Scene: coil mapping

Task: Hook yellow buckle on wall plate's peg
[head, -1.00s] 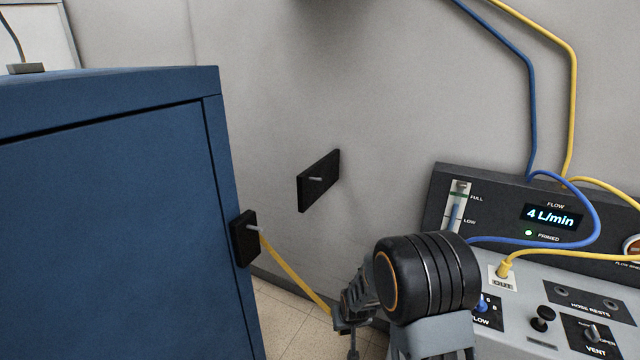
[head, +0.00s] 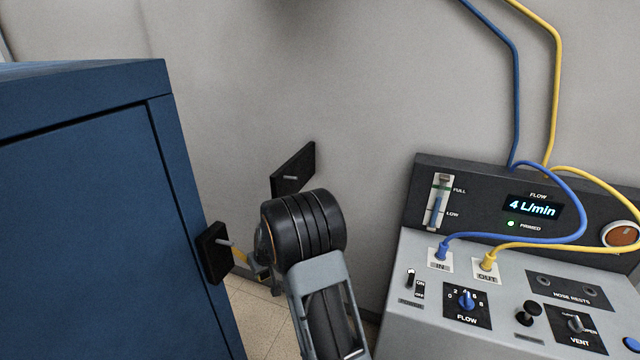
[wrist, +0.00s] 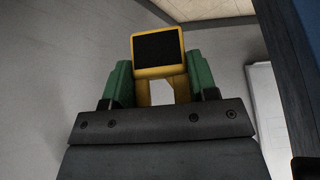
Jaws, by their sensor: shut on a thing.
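A blue cabinet (head: 80,220) fills the left, carrying a second black plate (head: 213,255) with a peg (head: 225,242) close to my wrist. A grey console (head: 420,310) with blue and yellow hoses stands at the right. Tiled floor shows between them.

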